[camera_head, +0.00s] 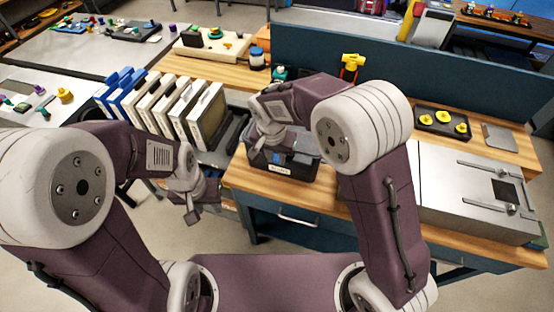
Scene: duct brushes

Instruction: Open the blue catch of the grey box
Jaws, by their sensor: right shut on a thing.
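The grey box (308,172) is dark and stands at the left end of the wooden bench, with a pale label on its front. A small blue patch (303,157) shows on its front right of my gripper; I cannot tell whether it is the catch. My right gripper (258,143) reaches down over the box's left front and is shut on a part of it. The gripped part is hidden behind the fingers. My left gripper (192,208) hangs low over the gap left of the bench, apart from the box. Its fingers are too small to read.
A row of white and blue upright binders (165,105) stands left of the box. A yellow object (351,65) stands behind it. A black tray (441,123) with yellow knobs and a metal case (450,190) are at the right. Bare wood (325,190) lies right of the box.

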